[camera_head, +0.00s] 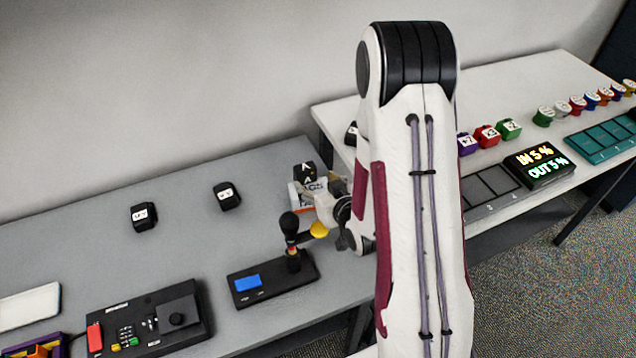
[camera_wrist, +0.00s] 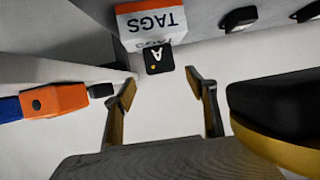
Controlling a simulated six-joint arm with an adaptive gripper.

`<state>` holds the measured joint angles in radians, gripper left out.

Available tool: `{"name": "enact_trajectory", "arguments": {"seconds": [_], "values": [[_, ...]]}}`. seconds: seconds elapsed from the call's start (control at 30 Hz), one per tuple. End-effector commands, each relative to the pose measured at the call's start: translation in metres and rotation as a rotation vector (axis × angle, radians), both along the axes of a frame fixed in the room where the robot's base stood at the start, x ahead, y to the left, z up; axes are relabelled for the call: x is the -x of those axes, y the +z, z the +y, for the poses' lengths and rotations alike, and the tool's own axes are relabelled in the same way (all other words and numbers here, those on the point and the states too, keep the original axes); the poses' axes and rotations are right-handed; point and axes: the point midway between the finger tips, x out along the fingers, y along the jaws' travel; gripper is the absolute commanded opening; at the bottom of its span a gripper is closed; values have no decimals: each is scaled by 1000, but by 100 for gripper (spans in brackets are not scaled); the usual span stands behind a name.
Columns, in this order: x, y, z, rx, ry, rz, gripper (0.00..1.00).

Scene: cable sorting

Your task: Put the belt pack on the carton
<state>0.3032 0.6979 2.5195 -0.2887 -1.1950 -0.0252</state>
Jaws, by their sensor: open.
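The belt pack, a small black block marked A (camera_head: 305,172), appears to sit on top of the carton (camera_head: 318,188) in the head view. The carton is white with an orange band. In the wrist view, which looks upside down, the belt pack (camera_wrist: 158,62) lies against the TAGS-marked carton (camera_wrist: 152,22), just beyond my fingertips. My gripper (camera_wrist: 162,82) is open, with a clear gap between its fingers and nothing held. In the head view my gripper (camera_head: 338,205) is beside the carton, partly hidden by my arm.
Black labelled blocks (camera_head: 144,216) (camera_head: 227,196) stand to the left on the grey table. A black device with a blue panel (camera_head: 249,282) and an upright black-knobbed part (camera_head: 289,226) are close in front. An orange object (camera_wrist: 55,100) lies left in the wrist view.

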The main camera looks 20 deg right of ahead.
Motion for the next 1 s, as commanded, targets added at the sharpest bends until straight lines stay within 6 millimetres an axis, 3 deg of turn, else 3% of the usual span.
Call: {"name": "enact_trajectory", "arguments": {"seconds": [0.47, 1.0], "values": [[-1, 7, 1, 9, 1, 13, 57], [6, 62, 7, 67, -5, 133, 57]]}}
